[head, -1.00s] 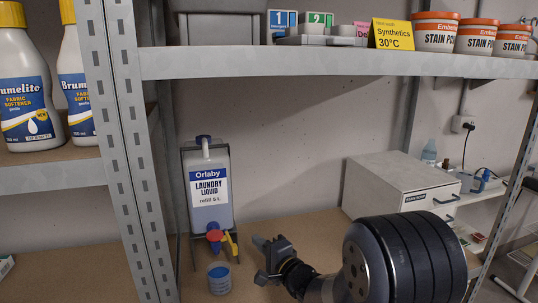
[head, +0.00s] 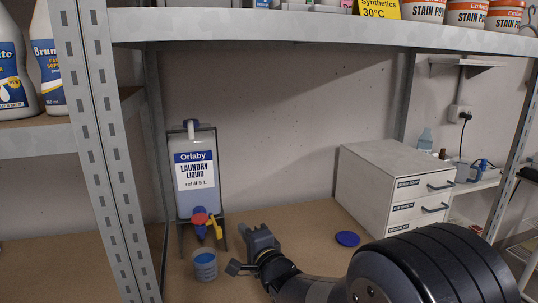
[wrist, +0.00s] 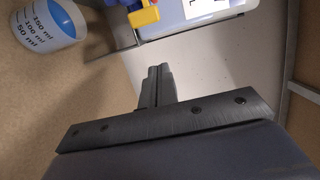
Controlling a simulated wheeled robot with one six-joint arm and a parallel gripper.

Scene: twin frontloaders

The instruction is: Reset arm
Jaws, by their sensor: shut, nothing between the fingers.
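My gripper (head: 260,238) is shut and empty, low over the brown shelf board, to the right of the laundry liquid container. Its closed fingers show in the wrist view (wrist: 158,75). The white Orlaby laundry liquid container (head: 195,178) stands in a dark wire stand, with a red-and-blue tap (head: 200,219) and a yellow lever (head: 212,230) at its foot. A clear measuring cup (head: 205,265) with blue in it stands below and in front of the tap. The cup, marked in ml, also shows at the wrist view's upper left (wrist: 48,30), apart from the fingers.
A blue round lid (head: 347,239) lies on the board by a white drawer box (head: 395,188) at the right. A grey upright post (head: 108,150) stands left and a shelf edge (head: 270,27) crosses above. Softener bottles (head: 48,60) stand on the left shelf.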

